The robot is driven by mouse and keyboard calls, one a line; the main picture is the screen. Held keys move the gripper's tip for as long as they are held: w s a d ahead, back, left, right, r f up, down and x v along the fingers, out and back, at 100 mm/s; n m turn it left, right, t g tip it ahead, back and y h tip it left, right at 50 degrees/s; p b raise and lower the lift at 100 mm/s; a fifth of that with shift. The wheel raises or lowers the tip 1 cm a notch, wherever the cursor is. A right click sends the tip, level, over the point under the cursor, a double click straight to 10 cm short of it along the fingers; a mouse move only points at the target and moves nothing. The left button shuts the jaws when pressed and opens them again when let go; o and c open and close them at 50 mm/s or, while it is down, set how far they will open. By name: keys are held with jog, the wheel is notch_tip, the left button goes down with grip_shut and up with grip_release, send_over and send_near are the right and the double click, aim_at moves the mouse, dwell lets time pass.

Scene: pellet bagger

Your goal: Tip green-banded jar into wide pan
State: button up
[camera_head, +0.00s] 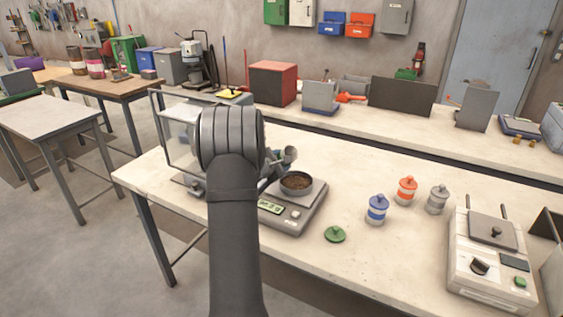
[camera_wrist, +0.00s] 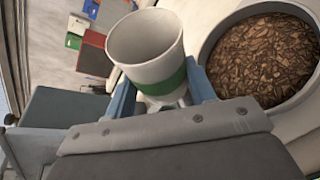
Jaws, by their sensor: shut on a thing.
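My gripper (camera_wrist: 165,90) is shut on the green-banded jar (camera_wrist: 150,45), a white jar with a green band and no lid. In the wrist view the jar's mouth faces up toward the camera and its visible inside looks empty. The wide pan (camera_head: 296,184) sits on a scale and holds brown flakes; it also shows close beside the jar in the wrist view (camera_wrist: 262,55).
The scale (camera_head: 285,212) has a lit display. A green lid (camera_head: 335,234) lies on the table in front of it. Blue (camera_head: 377,209), orange (camera_head: 405,190) and grey (camera_head: 437,199) banded jars stand to the right. A heat sealer (camera_head: 492,258) is at the far right.

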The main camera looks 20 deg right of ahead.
jog(key=shift+w+a+f+n+g, duration=0.15)
jog(key=shift+w+n+g, duration=0.1)
jog(key=shift+n+g, duration=0.5)
jog(key=shift+w+a+f+n+g+h, duration=0.25)
jog(key=shift+w+n+g, duration=0.2)
jog(key=shift+n, duration=0.3)
jog(key=shift+w+a+f+n+g+h, duration=0.15)
jog(key=shift+w+n+g+h, duration=0.2)
jog(key=shift+n, duration=0.35)
